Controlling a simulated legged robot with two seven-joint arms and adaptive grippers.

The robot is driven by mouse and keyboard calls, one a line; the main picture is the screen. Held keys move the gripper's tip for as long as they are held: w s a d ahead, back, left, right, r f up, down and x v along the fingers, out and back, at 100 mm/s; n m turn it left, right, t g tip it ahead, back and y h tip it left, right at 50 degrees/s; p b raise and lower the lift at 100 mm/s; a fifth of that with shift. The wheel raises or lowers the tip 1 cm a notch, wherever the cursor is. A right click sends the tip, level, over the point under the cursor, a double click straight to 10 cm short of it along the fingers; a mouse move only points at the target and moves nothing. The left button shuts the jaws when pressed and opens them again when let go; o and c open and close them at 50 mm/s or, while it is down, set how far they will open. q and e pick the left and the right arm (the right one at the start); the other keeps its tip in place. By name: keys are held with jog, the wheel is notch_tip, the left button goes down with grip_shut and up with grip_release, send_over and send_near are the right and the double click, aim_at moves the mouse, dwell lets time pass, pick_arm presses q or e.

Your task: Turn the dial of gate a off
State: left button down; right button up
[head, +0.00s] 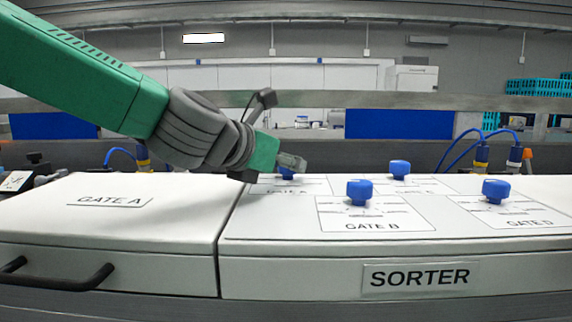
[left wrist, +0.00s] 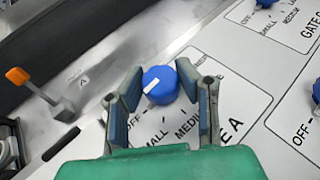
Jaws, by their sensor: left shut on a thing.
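The blue gate A dial (left wrist: 160,85) sits between the two fingers of my left gripper (left wrist: 161,92) in the left wrist view, and the gripper is shut on it. A white mark on the dial points to the lower left, toward the left finger. My right gripper is not in view.
Blue dials of gate B (head: 359,190), gate C (head: 400,168) and gate D (head: 495,189) stand nearby on the sorter top. A white lid marked GATE A (head: 60,220) with a dark handle (head: 60,283) lies left. An orange-tipped lever (left wrist: 18,77) is beside the panel.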

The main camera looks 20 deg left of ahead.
pick_arm(q)
jog(key=shift+r, duration=0.1)
jog(key=shift+m+h+p, duration=0.3)
jog(key=shift+m+h, duration=0.1)
jog(key=shift+w+a+m+g+h+p, duration=0.1)
jog(key=shift+m+g+h+p, duration=0.65)
jog(key=shift+m+h, duration=0.2)
jog(key=m+g+h+p, duration=0.2)
jog(key=m+g+p, duration=0.1)
jog(key=p, duration=0.2)
jog(key=m+g+h+p, duration=0.3)
jog(key=m+p, duration=0.1)
jog(key=shift+w+r+g+p, duration=0.15)
jog(key=shift+g+p, duration=0.1)
jog(key=shift+p, duration=0.15)
jog(key=shift+m+g+p, duration=0.3)
jog(key=shift+m+g, duration=0.2)
jog(key=shift+m, duration=0.05)
jog(key=shift+f+m+g+h, duration=0.2)
jog(key=shift+m+g+h, duration=0.25)
jog(key=shift+m+g, duration=0.6)
jog(key=m+g, duration=0.3)
jog(key=g, duration=0.1)
jog(key=shift+m, duration=0.25)
jog(key=shift+m+g+y, duration=0.4)
jog(key=shift+m+g, duration=0.3)
jog(key=shift+g, duration=0.25)
jog(key=shift+a, duration=0.1)
